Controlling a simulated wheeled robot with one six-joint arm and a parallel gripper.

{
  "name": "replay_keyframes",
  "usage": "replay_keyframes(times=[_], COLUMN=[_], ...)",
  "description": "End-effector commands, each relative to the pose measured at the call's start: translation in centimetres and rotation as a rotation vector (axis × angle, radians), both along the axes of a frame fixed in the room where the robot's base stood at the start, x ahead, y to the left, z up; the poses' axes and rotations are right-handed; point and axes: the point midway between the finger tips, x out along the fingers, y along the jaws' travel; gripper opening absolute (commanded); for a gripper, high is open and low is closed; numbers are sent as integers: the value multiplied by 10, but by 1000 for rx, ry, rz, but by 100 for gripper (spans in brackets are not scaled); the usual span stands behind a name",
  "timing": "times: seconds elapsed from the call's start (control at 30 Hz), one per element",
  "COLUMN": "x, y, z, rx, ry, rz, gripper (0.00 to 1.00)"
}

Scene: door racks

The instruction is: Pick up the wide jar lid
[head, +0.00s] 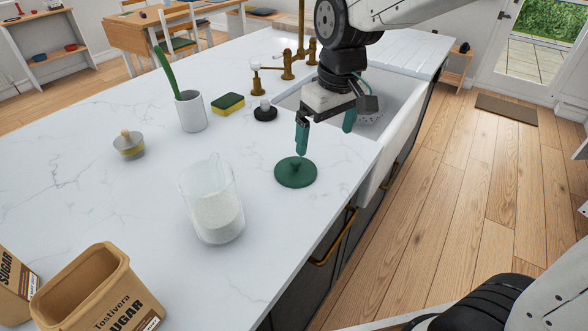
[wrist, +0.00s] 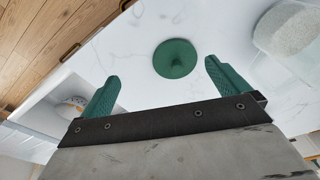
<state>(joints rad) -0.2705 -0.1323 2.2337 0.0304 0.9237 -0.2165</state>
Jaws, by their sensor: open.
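The wide jar lid (head: 296,173) is a round dark green disc with a small knob on top. It lies flat on the white marble counter near its right edge. In the wrist view the lid (wrist: 175,58) lies beyond the fingertips, roughly between their lines and nearer the right finger. My gripper (head: 326,137) is open and empty, with its green fingers pointing down above the counter, at the far side of the lid by the sink. The gripper's two fingers also show apart in the wrist view (wrist: 162,70).
A clear jug of white grains (head: 213,205) stands left of the lid. A black-based stopper (head: 265,112), a sponge (head: 228,104) and a white cup (head: 191,112) stand farther back. The sink (head: 400,100) is beside my gripper. Sugar boxes (head: 100,295) stand at the front left.

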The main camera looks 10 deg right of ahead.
Motion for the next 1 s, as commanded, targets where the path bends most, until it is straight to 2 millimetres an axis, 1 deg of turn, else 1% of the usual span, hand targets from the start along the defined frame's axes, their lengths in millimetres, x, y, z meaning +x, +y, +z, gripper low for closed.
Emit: replay_keyframes(times=[0.03, 0.1, 0.2, 0.3, 0.57, 0.8, 0.9, 1.0], x=[13, 25, 36, 41, 45, 48, 49, 49], y=[14, 28, 42, 48, 51, 52, 53, 53], z=[-10, -20, -29, -37, -65, -100, -109, -111], rx=[-2, -1, 0, 0, 0, 0, 0, 0], ry=[6, 4, 2, 0, 0, 1, 0, -2], rz=[35, 72, 106, 120, 123, 123, 123, 123], gripper=[100, 100, 100, 100, 100, 100, 100, 100])
